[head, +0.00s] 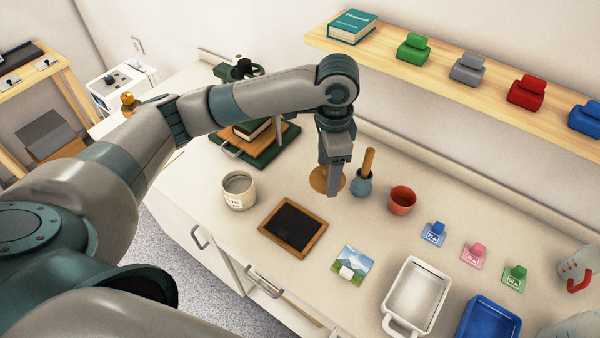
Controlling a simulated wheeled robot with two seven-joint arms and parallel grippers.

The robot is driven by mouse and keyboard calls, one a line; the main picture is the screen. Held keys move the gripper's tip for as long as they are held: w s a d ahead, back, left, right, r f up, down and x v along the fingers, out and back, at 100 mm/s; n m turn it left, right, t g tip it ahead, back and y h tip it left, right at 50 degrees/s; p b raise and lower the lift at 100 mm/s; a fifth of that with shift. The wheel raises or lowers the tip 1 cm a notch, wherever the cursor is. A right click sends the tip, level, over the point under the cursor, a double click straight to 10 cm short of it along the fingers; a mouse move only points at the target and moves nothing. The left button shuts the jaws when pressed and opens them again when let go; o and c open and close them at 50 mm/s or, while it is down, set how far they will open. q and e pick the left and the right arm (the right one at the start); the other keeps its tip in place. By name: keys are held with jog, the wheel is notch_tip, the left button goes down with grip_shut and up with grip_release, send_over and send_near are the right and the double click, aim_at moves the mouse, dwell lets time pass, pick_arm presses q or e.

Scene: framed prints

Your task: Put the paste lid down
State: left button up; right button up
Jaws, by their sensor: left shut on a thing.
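My left gripper (333,190) points down over the counter and is shut on the paste lid (318,180), a round tan disc. The gripper hides part of the lid, and I cannot tell whether the lid touches the counter. The open paste jar (238,191), a cream pot with a dark-lettered label, stands to the left of the gripper. My right gripper is not in view.
A wooden-framed dark slate (292,226) lies in front of the gripper. A blue-grey pot with a wooden handle (363,184) and a terracotta cup (402,200) stand close right. A picture card (350,262) and white tray (415,292) are nearer.

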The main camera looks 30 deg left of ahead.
pick_arm(q)
jog(key=p, duration=0.3)
send_over(300, 176)
notch_tip(300, 176, down, 7)
jog(key=shift+s+r, duration=0.1)
jog(key=shift+f+p, duration=1)
jog(key=shift+f, duration=1.05)
jog(key=o, duration=0.7)
jog(key=shift+f, duration=0.1)
jog(key=shift+c, duration=0.2)
jog(key=o, duration=0.4)
jog(key=shift+c, duration=0.2)
